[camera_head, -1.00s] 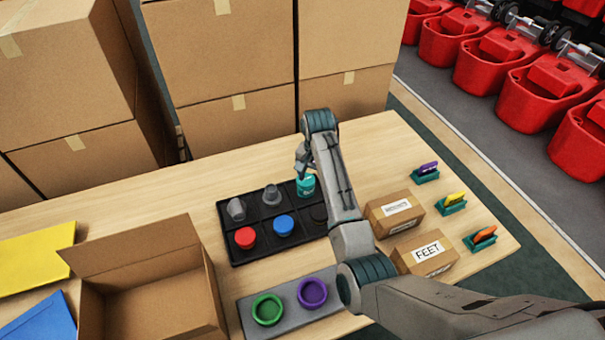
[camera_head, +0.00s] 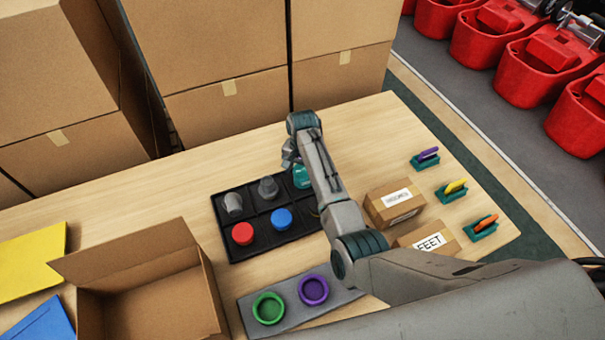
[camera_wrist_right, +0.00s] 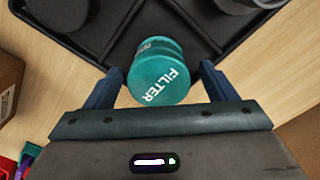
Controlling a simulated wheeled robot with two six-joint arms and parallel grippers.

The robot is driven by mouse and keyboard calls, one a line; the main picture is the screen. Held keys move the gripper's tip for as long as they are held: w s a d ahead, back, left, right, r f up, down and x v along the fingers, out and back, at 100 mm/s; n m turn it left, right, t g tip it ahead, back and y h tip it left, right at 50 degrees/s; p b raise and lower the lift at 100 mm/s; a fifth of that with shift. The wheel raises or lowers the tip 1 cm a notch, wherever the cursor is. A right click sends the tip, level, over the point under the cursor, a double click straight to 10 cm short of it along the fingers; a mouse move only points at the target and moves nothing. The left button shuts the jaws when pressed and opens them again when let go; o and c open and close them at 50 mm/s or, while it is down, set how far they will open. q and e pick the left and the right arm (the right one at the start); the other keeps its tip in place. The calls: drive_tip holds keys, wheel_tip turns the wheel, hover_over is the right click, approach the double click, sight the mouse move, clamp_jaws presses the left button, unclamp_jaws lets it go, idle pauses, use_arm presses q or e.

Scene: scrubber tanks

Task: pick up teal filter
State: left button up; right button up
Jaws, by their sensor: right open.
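The teal filter (camera_head: 302,177) stands in the back right compartment of the black tray (camera_head: 222,213), partly hidden by my right arm in the head view. In the right wrist view the teal filter (camera_wrist_right: 160,74) shows its round face lettered FILTER. My right gripper (camera_wrist_right: 158,85) is open, with one finger on each side of the filter. Gaps show between the fingers and the filter. In the head view my right gripper (camera_head: 291,160) is at the tray's back right corner, right by the filter. My left gripper is not in view.
The tray also holds a red cap (camera_head: 243,234), a blue cap (camera_head: 282,218) and two grey parts. A grey mat (camera_head: 340,292) in front has green and purple rings. An open cardboard box (camera_head: 150,300) is at left, small labelled boxes (camera_head: 395,205) at right, tall cartons behind.

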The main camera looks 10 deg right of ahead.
drive_tip(key=shift+f, duration=1.25)
drive_tip(key=c, duration=1.1)
drive_tip(key=shift+o, duration=0.2)
